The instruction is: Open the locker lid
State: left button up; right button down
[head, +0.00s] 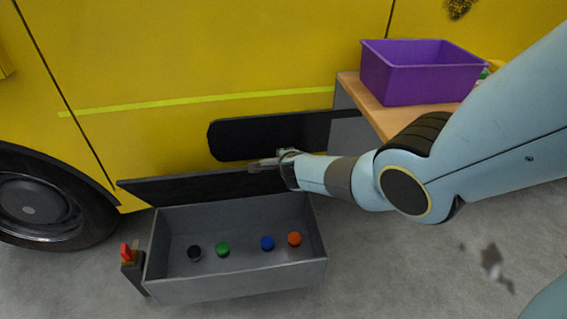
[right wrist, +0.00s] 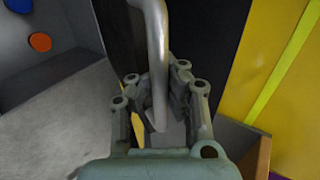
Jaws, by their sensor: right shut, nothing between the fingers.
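The grey locker (head: 235,283) stands on the floor beside the yellow vehicle, its top uncovered. Its dark lid (head: 190,188) stands raised along the back edge of the box. My right gripper (head: 264,164) is at the lid's upper edge, toward its right end. In the right wrist view its fingers (right wrist: 158,125) are shut, with a grey curved handle bar (right wrist: 153,45) running close in front of them. Nothing is held between them. The dark lid also shows behind the fingers (right wrist: 122,40). My left gripper is out of view.
Inside the locker lie black (head: 194,253), green (head: 222,249), blue (head: 267,243) and orange (head: 294,239) round pieces. A red-topped latch (head: 127,254) is at its left side. A purple bin (head: 415,85) stands on a wooden-topped bench (head: 398,117) at right. Floor in front is clear.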

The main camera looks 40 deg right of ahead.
jog(key=shift+w+d+r+p, duration=0.2)
jog(key=shift+w+d+r, duration=0.15)
jog(key=shift+w, duration=0.2)
jog(key=shift+w+d+r+p, duration=0.15)
jog(key=shift+w+d+r, duration=0.05)
jog(key=shift+w+r, duration=0.25)
jog(key=shift+w, duration=0.1)
jog(key=c, duration=1.7)
grip_release()
jog(key=shift+s+r, duration=0.1)
jog(key=shift+s, duration=0.1)
jog(key=o, duration=0.4)
jog(key=shift+s, duration=0.1)
jog(key=shift+a+f, duration=0.1)
jog(key=shift+f, duration=0.1)
jog(key=shift+s, duration=0.15)
